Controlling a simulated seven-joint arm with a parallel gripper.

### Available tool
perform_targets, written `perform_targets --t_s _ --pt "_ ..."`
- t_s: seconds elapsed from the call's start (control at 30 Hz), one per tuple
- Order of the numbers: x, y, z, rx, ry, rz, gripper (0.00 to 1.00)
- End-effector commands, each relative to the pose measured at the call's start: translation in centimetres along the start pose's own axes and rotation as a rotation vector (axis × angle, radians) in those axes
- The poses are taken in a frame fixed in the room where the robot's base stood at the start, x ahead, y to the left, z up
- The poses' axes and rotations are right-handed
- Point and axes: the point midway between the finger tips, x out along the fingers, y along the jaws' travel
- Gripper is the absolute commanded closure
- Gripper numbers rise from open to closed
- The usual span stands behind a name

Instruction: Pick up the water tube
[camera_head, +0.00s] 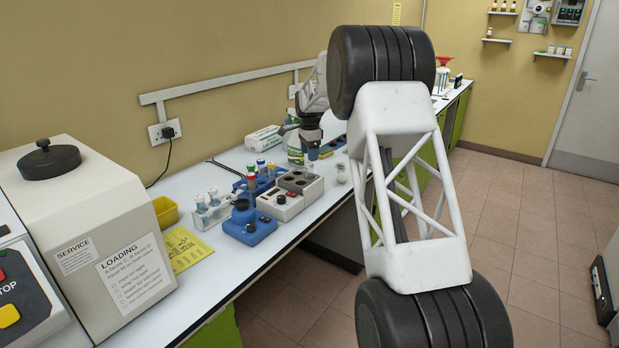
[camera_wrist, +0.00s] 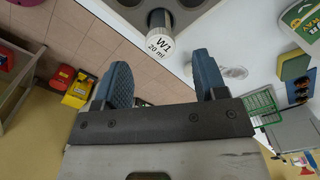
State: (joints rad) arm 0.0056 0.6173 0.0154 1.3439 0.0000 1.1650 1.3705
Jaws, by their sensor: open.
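A tube with a white cap marked "W1 20 ml" (camera_wrist: 160,38) shows in the wrist view, at the edge of a grey block with dark round wells (camera_wrist: 205,5). I take it for the water tube; I cannot pick it out in the head view. My gripper (camera_wrist: 163,76) is open, with its two blue fingers spread. The cap appears between and beyond the fingertips, and nothing is held. In the head view my gripper (camera_head: 312,150) hangs over the bench behind the grey block (camera_head: 291,197). Contact with the tube is not visible.
A blue rack with coloured-cap tubes (camera_head: 254,186), a blue device (camera_head: 247,224) and a clear rack of vials (camera_head: 212,212) stand nearby. A large cream machine (camera_head: 125,215) fills the bench's left. The bench's front edge drops to tiled floor.

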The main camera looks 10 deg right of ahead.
Motion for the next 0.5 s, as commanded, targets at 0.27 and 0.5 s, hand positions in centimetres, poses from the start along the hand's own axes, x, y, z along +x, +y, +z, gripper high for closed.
perform_targets --t_s 0.27,0.5 --pt "1.6 0.0 0.0 0.000 0.000 0.001 0.35" --pt "2.6 0.0 0.0 0.000 0.000 0.000 0.35"
